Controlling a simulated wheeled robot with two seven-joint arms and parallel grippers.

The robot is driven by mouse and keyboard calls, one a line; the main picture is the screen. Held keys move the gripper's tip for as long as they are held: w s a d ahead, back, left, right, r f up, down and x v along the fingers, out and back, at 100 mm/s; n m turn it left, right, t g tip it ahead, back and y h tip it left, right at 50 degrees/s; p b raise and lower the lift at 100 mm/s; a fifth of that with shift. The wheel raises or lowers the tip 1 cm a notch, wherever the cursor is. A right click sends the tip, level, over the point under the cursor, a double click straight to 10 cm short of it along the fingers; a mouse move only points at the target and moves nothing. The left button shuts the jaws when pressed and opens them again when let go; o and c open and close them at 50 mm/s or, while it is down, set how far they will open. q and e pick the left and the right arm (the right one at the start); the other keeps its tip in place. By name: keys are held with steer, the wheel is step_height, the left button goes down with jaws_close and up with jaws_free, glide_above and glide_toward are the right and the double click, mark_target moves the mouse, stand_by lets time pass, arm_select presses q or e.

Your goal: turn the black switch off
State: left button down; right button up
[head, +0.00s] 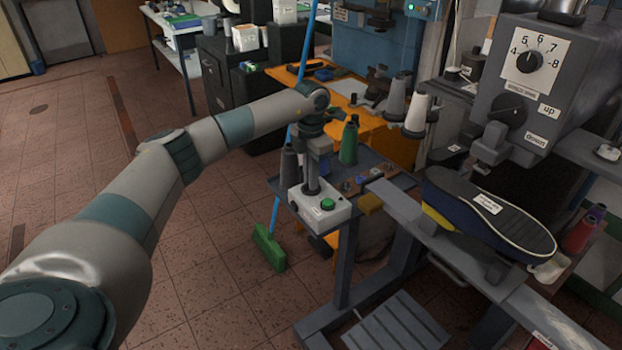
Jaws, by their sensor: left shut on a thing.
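A pale control box (333,213) with a green button (327,204) and a small label sits on the front edge of a dark shelf. My left arm reaches in from the left. My left gripper (311,187) points straight down over the box, just left of the green button. Its fingers are shut on a small dark part at the box top, which I take to be the black switch. The fingers mostly hide this part, so its setting cannot be told. My right gripper is not in view.
A dark bottle (289,165) and a green bottle (349,141) stand close to the gripper. Thread cones (416,113) stand behind. A grey machine (540,80) with a numbered dial and an up/down knob is at right, above a shoe sole (490,212). A green broom (268,248) stands below.

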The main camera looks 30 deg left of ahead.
arm_select(q)
steer(key=shift+r, duration=0.1)
steer(key=c, duration=1.9)
jaws_free()
steer(key=shift+o, duration=0.2)
